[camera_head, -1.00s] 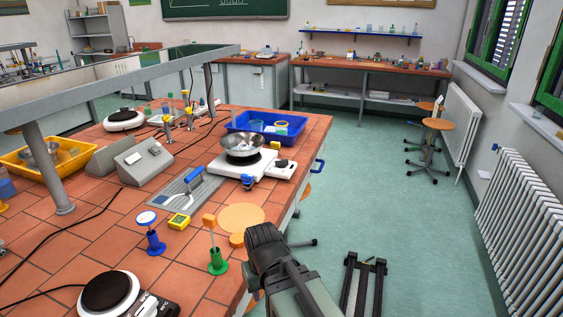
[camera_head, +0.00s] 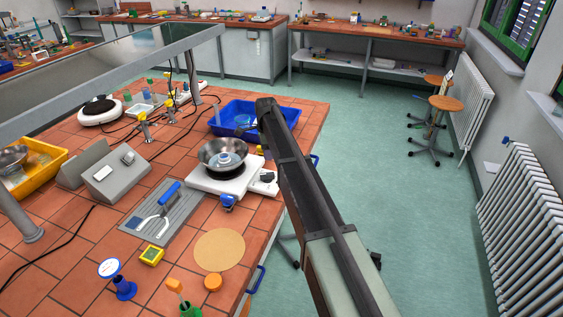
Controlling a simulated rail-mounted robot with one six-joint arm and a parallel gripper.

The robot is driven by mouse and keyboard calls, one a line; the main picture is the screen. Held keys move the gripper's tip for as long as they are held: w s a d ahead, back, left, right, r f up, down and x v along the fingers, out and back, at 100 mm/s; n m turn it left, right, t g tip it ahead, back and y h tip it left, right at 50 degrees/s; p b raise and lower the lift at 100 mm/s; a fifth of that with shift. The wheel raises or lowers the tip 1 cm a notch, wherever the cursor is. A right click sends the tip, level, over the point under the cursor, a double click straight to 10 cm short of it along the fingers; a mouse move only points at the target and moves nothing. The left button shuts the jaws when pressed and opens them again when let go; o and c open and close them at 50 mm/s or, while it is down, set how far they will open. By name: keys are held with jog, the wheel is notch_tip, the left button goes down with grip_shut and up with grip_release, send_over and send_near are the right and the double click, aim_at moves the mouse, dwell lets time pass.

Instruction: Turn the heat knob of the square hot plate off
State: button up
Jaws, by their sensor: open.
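The square hot plate (camera_head: 205,181) is white and stands near the right edge of the tiled bench, with a metal bowl (camera_head: 209,158) on its top. A small dark part (camera_head: 267,177) shows at its right corner; I cannot tell whether this is the heat knob or which way it is set. My arm rises from the bottom of the view and ends just right of and above the hot plate in the picture. My fingertips cannot be made out there, and the far end of the arm covers part of the blue tray.
The blue tray (camera_head: 222,127) lies behind the hot plate. A grey mat (camera_head: 150,222) with a blue-handled tool, a yellow timer (camera_head: 151,255) and a cork disc (camera_head: 219,250) lie in front. A round hot plate (camera_head: 99,112) stands back left.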

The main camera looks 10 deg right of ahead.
aim_at(267, 173)
jog(key=shift+m, duration=0.3)
jog(key=f+b, duration=1.1)
jog(key=shift+s+a, duration=0.35)
jog(key=shift+s, duration=0.05)
jog(key=shift+r, duration=0.15)
grip_shut()
